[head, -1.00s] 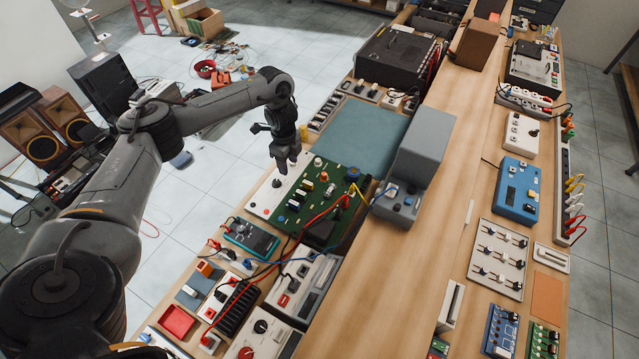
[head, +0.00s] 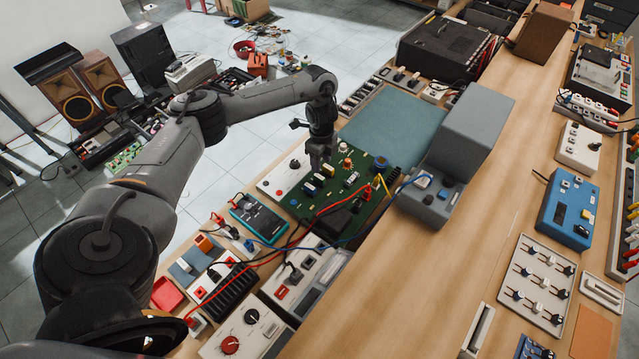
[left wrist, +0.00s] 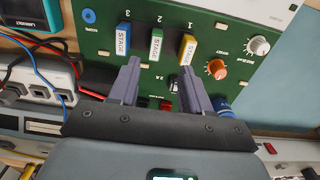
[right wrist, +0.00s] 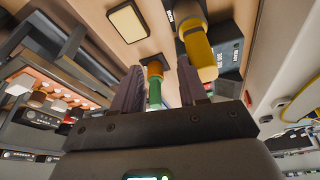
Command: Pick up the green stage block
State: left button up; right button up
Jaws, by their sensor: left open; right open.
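The green stage block (left wrist: 157,44) stands on the green circuit board (left wrist: 215,25) in the left wrist view. It is between a blue stage block (left wrist: 123,40) on its left and a yellow stage block (left wrist: 187,49) on its right. My left gripper (left wrist: 162,75) is open and empty, its fingertips just short of the row, with the green block lined up between them. In the head view my left gripper (head: 318,162) hangs over the board's far left part, and the blocks there are small. My right gripper (right wrist: 157,85) is open and shows only in the right wrist view.
Next to the blocks are an orange knob (left wrist: 217,68), a white knob (left wrist: 258,45) and a blue knob (left wrist: 222,104). Red and blue cables cross the bench near the board. A grey box (head: 470,125) stands right of it. The blue-green mat (head: 395,125) behind is bare.

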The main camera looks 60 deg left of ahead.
aim_at(320, 177)
pick_arm(q)
notch_tip(320, 177, down, 3)
jog(key=shift+d+r+b, duration=0.1)
jog(key=shift+r+b, duration=0.05)
jog(key=shift+b, duration=0.35)
jog(key=shift+f, duration=0.4)
jog(key=shift+f+b, duration=0.4)
jog(key=shift+b, duration=0.15)
jog(key=f, duration=0.3)
jog(key=shift+s+d, duration=0.3)
jog(key=shift+f+b, duration=0.3)
jog(key=shift+f, duration=0.25)
jog(key=c, duration=0.4)
jog(key=shift+a, duration=0.15)
grip_shut()
pick_arm(e)
notch_tip(320, 177, down, 4)
pick_arm(q)
jog(key=shift+r, duration=0.85)
jog(key=r, duration=0.1)
jog(key=r+p, duration=0.1)
jog(key=r, duration=0.1)
jog(key=shift+w+d+r, duration=0.15)
jog(key=shift+d, duration=0.1)
jog(key=w+d+r+p, duration=0.5)
jog(key=d+r, duration=0.1)
jog(key=d, duration=0.3)
jog(key=shift+w+d, duration=0.3)
pick_arm(e)
notch_tip(320, 177, up, 7)
